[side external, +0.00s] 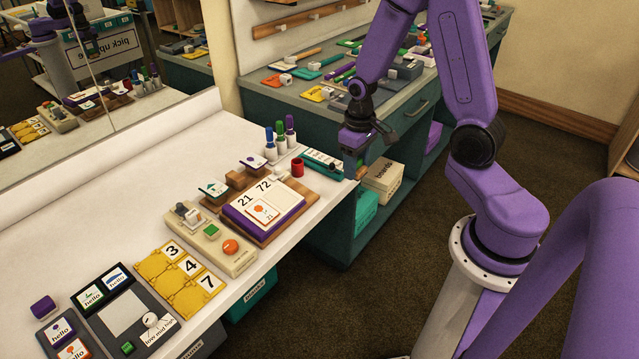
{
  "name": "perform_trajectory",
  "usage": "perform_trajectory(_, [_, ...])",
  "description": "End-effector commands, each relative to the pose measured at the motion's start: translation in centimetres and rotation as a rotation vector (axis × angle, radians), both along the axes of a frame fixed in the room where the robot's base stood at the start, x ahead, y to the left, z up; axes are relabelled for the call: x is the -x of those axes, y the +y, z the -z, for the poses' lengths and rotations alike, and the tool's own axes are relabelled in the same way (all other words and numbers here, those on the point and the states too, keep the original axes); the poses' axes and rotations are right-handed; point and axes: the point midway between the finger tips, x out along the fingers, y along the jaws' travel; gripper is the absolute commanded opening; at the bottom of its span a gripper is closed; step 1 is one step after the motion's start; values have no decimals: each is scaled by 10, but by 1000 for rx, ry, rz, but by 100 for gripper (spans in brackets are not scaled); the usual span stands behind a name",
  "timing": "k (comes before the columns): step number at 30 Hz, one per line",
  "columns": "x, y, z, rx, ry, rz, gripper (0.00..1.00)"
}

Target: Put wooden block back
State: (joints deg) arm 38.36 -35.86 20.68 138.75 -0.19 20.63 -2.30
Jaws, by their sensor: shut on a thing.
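My gripper (360,168) hangs just beyond the white table's right end, beside the teal cabinet. It is shut on a small tan wooden block (361,173), of which only a little shows below the fingers. Another brown wooden block (236,179) sits on the white table (130,200), behind the purple-edged board with 21 and 72 (262,208). White cards with a green mark (213,187) and a purple mark (253,162) lie close to that block.
A red cup (297,167), several upright markers (280,140) and a teal-edged strip (322,161) stand near the table's right end. A beige button box (213,238), yellow number tray (180,278) and grey panel (122,314) line the front. The table's back left is clear.

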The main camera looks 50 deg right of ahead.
Motion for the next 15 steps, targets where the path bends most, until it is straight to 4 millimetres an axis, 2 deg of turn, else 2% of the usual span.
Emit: perform_trajectory(15, [-85,-23,43,0,2,1,22])
